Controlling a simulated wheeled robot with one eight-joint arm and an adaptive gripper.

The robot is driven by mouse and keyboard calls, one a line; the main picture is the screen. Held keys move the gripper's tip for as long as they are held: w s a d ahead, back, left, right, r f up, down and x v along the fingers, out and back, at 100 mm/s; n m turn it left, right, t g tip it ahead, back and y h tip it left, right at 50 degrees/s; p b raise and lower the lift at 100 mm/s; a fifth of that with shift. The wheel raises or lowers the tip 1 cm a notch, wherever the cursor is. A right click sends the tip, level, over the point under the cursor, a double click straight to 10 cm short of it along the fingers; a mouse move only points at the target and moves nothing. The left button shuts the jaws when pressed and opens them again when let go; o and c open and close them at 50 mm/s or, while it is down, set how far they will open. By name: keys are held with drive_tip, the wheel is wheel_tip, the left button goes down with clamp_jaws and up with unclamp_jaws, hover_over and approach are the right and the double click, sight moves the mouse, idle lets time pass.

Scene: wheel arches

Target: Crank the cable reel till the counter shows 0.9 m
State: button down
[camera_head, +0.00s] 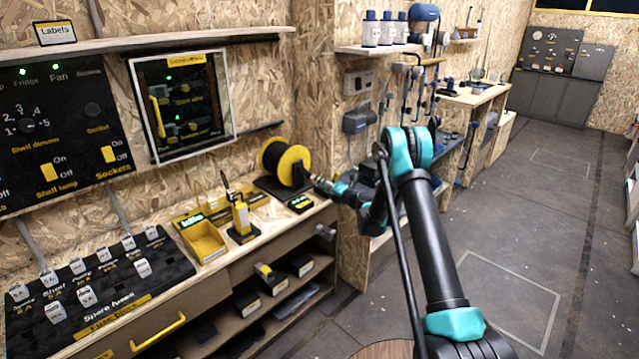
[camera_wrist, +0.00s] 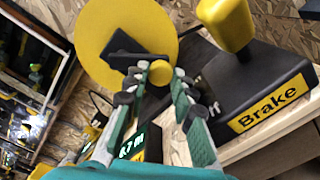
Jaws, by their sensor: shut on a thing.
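The cable reel (camera_head: 292,163) has a yellow flange and stands on the bench against the back wall. In the wrist view its yellow disc (camera_wrist: 105,40) fills the upper left. A black crank arm (camera_wrist: 125,47) lies across the disc and carries a yellow crank knob (camera_wrist: 159,73). My gripper (camera_wrist: 160,82) is shut on this knob; it also shows at the reel in the head view (camera_head: 314,180). The counter (camera_wrist: 133,146) shows green digits below the fingers, seemingly ending in ".7 m". Its leading digit is partly hidden by a finger.
A black brake box (camera_wrist: 262,95) with a yellow lever (camera_wrist: 226,22) and a "Brake" label stands close right of my fingers. In the head view, a yellow bin (camera_head: 203,240) and a small yellow device (camera_head: 242,222) stand left on the bench. Open floor lies right.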

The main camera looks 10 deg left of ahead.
drive_tip(key=c, duration=1.3)
unclamp_jaws()
drive_tip(key=shift+o, duration=0.2)
drive_tip(key=shift+d, duration=0.1)
drive_tip(key=v, duration=0.8)
drive_tip(key=shift+c, duration=0.5)
